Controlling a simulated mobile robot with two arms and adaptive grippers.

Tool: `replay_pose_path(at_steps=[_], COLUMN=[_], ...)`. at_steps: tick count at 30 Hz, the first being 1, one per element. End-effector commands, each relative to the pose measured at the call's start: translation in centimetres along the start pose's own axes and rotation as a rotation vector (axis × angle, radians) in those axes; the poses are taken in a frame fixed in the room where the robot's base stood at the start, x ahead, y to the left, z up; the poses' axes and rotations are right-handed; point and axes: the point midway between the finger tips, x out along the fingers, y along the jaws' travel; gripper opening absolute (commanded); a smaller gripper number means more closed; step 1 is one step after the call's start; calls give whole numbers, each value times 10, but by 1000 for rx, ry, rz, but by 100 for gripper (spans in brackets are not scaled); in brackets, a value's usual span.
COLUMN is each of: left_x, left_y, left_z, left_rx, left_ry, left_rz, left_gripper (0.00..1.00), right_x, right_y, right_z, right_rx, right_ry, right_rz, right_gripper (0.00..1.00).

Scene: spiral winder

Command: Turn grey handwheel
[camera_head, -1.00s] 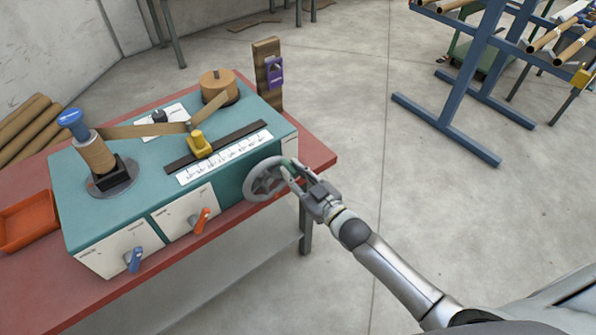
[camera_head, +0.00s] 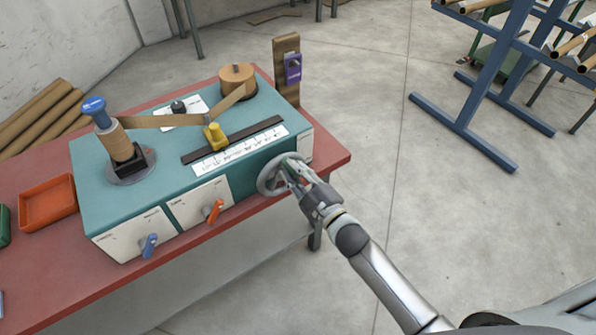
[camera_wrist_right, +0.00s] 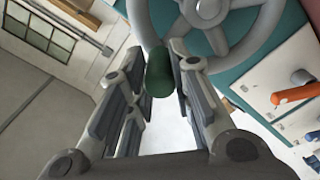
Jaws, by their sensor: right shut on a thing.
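The grey handwheel (camera_head: 266,186) is on the front face of the teal winder (camera_head: 110,196), near its right end. My right gripper (camera_head: 290,179) reaches it from the lower right and covers part of the wheel. In the right wrist view, the handwheel (camera_wrist_right: 265,22) fills the top, and its dark green handle (camera_wrist_right: 159,73) stands between my right gripper's fingers (camera_wrist_right: 160,85). The fingers are shut on this handle. The handle is mostly hidden in the head view. My left gripper is not in view.
The winder stands on a red table (camera_head: 45,262). An orange lever (camera_head: 214,211) and a blue lever (camera_head: 149,245) stick out left of the wheel. An orange tray (camera_head: 47,203) lies on the left. The floor to the right is open up to a blue rack (camera_head: 465,130).

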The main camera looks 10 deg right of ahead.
Motion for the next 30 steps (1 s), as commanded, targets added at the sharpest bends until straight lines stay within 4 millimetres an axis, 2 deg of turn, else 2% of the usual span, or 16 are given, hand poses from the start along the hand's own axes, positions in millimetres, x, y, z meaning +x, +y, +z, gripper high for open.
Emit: replay_pose_path(at_steps=[15, 16, 20, 21, 30], left_x=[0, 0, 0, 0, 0], left_y=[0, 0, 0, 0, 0], left_z=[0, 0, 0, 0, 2], left_rx=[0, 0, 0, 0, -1], left_ry=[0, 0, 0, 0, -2], left_rz=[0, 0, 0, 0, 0], left_gripper=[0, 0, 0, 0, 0], right_x=[0, 0, 0, 0, -1], right_y=[-2, -2, -2, -2, -1], right_z=[-1, -1, -1, -1, -1], right_rx=[-18, -18, -18, -18, -18], right_ry=[0, 0, 0, 0, 0], right_rz=[-2, -2, -2, -2, -1], right_gripper=[0, 24, 41, 44, 44])
